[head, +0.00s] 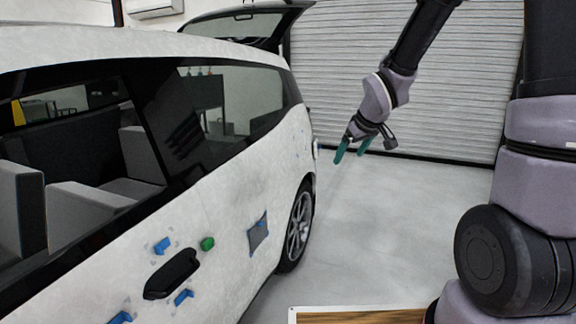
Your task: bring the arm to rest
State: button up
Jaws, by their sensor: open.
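My gripper (352,148) is at the upper middle of the head view, at the end of my arm, which reaches in from the top right. Its two teal fingers are apart and point down to the left. Nothing shows between them. The gripper hangs in free air to the right of the white car's rear side, apart from it as far as I can tell.
A white car (120,268) fills the left side, with its tailgate (245,22) raised. Blue pieces (162,245), a green piece (207,243) and a grey patch (258,234) sit on its side around a black handle (172,273). A wooden-topped surface (360,317) is at the bottom. Floor (400,220) is clear.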

jog(key=s+d+r+m, duration=0.3)
jog(key=s+r+m, duration=0.2)
jog(key=s+r, duration=0.3)
jog(key=s+d+r+m, duration=0.4)
jog(key=s+r, duration=0.4)
jog(key=s, duration=0.7)
jog(key=shift+r+m, duration=0.2)
jog(key=shift+m, duration=0.2)
jog(key=shift+w, duration=0.1)
